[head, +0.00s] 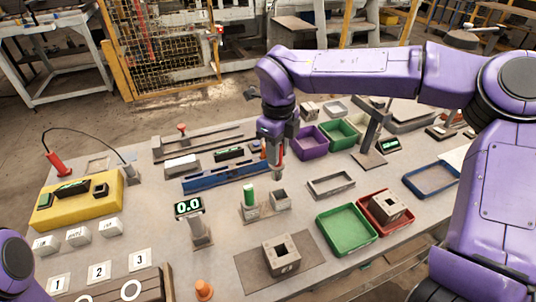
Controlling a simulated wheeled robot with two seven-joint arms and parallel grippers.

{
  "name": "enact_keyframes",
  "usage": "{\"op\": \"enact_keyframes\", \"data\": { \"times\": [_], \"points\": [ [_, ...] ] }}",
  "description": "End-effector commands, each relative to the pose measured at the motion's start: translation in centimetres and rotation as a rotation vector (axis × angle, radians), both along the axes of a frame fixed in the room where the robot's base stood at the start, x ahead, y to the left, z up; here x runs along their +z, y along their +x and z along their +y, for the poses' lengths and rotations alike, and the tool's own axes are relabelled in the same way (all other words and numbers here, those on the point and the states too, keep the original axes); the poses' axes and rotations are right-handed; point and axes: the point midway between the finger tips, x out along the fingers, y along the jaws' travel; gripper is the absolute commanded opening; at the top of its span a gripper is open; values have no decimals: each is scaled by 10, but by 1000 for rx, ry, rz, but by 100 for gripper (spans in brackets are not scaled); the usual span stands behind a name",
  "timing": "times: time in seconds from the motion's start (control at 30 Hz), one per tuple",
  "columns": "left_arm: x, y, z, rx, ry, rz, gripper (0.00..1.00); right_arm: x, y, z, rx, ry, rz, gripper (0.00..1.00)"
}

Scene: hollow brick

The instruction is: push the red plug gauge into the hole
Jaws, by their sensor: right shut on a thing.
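My right gripper (278,152) hangs over the middle of the bench, shut on the red plug gauge (281,166), which points down and is mostly hidden by the fingers. A grey hollow brick (270,260) with a square hole in its top sits on a dark mat nearer the front, apart from the gauge. A second hollow brick (380,211) lies in the red tray at the right. A green plug gauge (249,195) stands upright in a small holder, beside an empty holder block (280,200). My left gripper is out of view; only part of my left arm shows at the lower left.
A display post (200,232) reading 0.0 stands left of the dark mat (308,242). A green tray (346,229) and the red tray (366,216) lie to the right. A blue rail (210,181) lies behind the holders.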

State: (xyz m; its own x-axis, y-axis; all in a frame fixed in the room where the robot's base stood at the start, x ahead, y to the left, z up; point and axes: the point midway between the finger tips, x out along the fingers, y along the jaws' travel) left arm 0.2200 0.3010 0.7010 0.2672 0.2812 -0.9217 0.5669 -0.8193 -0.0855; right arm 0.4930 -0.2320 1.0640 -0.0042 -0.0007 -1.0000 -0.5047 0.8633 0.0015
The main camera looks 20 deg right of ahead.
Motion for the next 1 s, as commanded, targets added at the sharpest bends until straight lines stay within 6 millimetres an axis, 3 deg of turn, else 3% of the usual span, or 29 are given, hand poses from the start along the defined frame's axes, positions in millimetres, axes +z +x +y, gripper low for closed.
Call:
{"op": "enact_keyframes", "data": {
  "times": [0.2, 0.7, 0.77, 1.0],
  "points": [
    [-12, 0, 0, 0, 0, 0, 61, -12, -4, -10, -16, 2, -2, 0],
    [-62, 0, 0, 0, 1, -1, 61, -62, -3, -8, -13, 2, -3, 0],
    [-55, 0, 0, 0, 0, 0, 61, -54, -3, -7, -13, 2, -3, 0],
    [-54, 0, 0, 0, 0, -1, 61, -56, -4, -7, -12, 2, -2, 0]
  ]
}}
